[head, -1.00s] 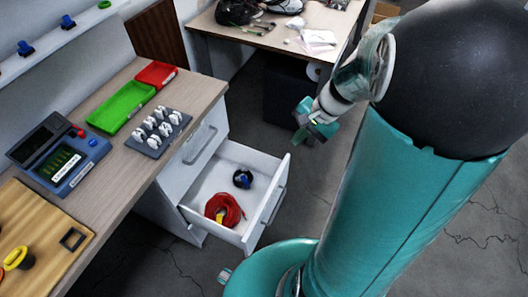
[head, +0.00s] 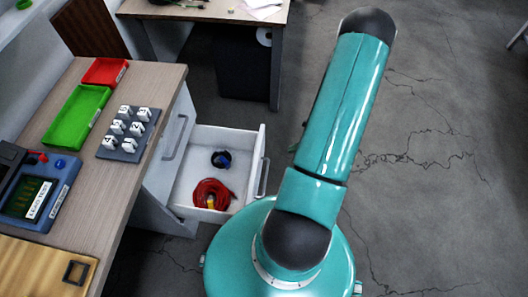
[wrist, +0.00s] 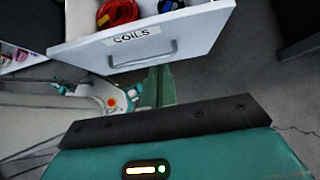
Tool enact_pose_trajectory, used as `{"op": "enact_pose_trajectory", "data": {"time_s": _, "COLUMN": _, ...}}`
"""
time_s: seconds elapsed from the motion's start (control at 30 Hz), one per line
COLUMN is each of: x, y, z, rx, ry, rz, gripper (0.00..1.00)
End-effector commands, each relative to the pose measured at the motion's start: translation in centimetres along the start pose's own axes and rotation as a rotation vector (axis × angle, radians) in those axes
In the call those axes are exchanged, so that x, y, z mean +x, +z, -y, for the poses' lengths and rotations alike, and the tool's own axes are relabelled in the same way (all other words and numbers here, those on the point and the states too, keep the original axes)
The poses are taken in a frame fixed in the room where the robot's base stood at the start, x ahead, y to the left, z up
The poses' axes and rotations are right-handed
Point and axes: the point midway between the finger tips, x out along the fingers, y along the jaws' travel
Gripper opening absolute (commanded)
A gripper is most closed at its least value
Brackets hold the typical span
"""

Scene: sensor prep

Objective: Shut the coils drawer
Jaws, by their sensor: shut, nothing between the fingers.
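The coils drawer (head: 250,190) is pulled out of the white cabinet under the bench, at left of centre in the head view. It holds a red coil (head: 212,194) and a dark blue-black coil (head: 221,159). In the wrist view the drawer front (wrist: 205,30) shows a "COILS" label (wrist: 131,35) and a grey bar handle (wrist: 143,56). My gripper (wrist: 160,82) is shut and empty, its fingers pointing toward the drawer front just below the handle. Whether it touches cannot be told. My arm hides the gripper in the head view.
The wooden bench (head: 112,170) at left carries a green tray (head: 76,117), a red tray (head: 104,71), a grey rack (head: 128,133) and a blue device (head: 38,200). Another table (head: 210,9) stands at the back. The floor at right is clear.

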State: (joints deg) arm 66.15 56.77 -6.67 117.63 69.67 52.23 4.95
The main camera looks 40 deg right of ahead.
Motion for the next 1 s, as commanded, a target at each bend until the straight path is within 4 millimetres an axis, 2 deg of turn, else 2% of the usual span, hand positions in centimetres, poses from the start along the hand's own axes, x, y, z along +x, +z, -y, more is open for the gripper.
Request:
{"op": "enact_pose_trajectory", "data": {"time_s": 0.17, "x": 1.3, "y": -0.5, "z": 0.0, "rx": 0.004, "ry": -0.001, "rz": 0.0, "gripper": 0.0}}
{"op": "enact_pose_trajectory", "data": {"time_s": 0.6, "x": 9.8, "y": -0.4, "z": -0.1, "rx": 0.0, "ry": 0.003, "rz": 0.0, "gripper": 0.0}}
{"op": "enact_pose_trajectory", "data": {"time_s": 0.8, "x": 11.8, "y": 1.9, "z": 0.0, "rx": -0.003, "ry": 0.002, "rz": 0.0, "gripper": 0.0}}
{"op": "enact_pose_trajectory", "data": {"time_s": 1.0, "x": 12.6, "y": 2.7, "z": 0.0, "rx": -0.002, "ry": 0.001, "rz": -0.002, "gripper": 0.0}}
